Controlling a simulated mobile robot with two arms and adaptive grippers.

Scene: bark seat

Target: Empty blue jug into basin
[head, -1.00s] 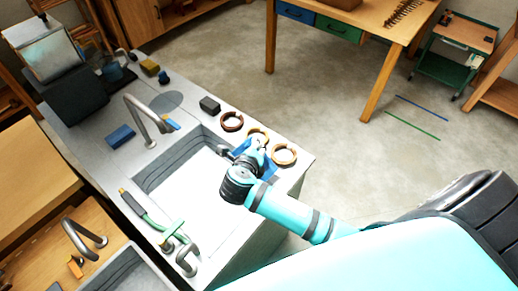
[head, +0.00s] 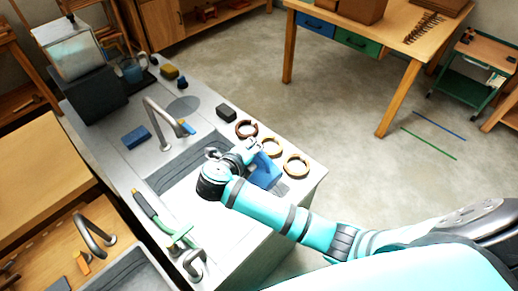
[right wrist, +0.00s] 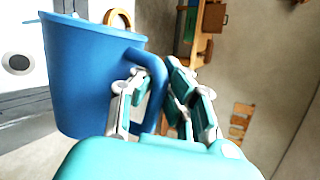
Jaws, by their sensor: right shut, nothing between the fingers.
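The blue jug (right wrist: 90,75) fills the left of the right wrist view, open rim at the top and handle (right wrist: 157,85) at its right side. In the head view the blue jug (head: 265,172) shows partly behind my right gripper (head: 252,150), by the counter's right end. My right gripper (right wrist: 157,105) is shut and empty, close to the jug's handle; its fingers overlap the handle in the picture, and I cannot tell whether they touch. The grey basin (head: 185,163) is set in the counter left of the jug, partly covered by my arm. My left gripper is out of view.
Several rings, among them a tan one (head: 297,166), lie along the counter's far edge. A faucet (head: 160,125) rises beside the basin. A blue block (head: 136,137) and a dark block (head: 226,113) sit on the counter.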

